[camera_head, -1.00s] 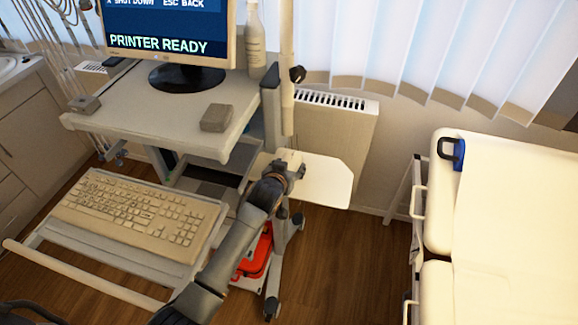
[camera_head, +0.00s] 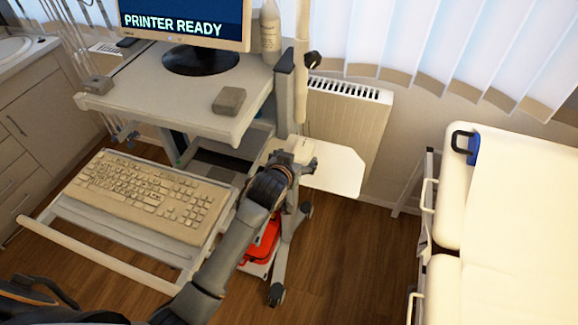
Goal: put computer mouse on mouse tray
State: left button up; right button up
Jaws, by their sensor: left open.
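The mouse tray (camera_head: 338,175) is a flat white plate on the right side of the computer cart. A beige, blocky thing that looks like the computer mouse (camera_head: 302,147) is at the tray's left, far end. My left gripper (camera_head: 304,160) reaches over the tray's left part, right at the mouse. It is open, and the mouse shows just beyond its fingers. The gripper hides the mouse's near side, so I cannot tell whether they touch. My right gripper is out of view.
A beige keyboard (camera_head: 150,193) lies on the pull-out shelf left of my arm. A monitor (camera_head: 190,25), a bottle (camera_head: 270,33) and a small grey box (camera_head: 229,100) stand on the cart top. A radiator (camera_head: 345,115) is behind the tray, a cream couch (camera_head: 520,210) at right.

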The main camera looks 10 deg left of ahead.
pick_arm(q)
jog(key=v, duration=0.7)
jog(key=shift+s+b, duration=0.25)
jog(key=shift+b, duration=0.15)
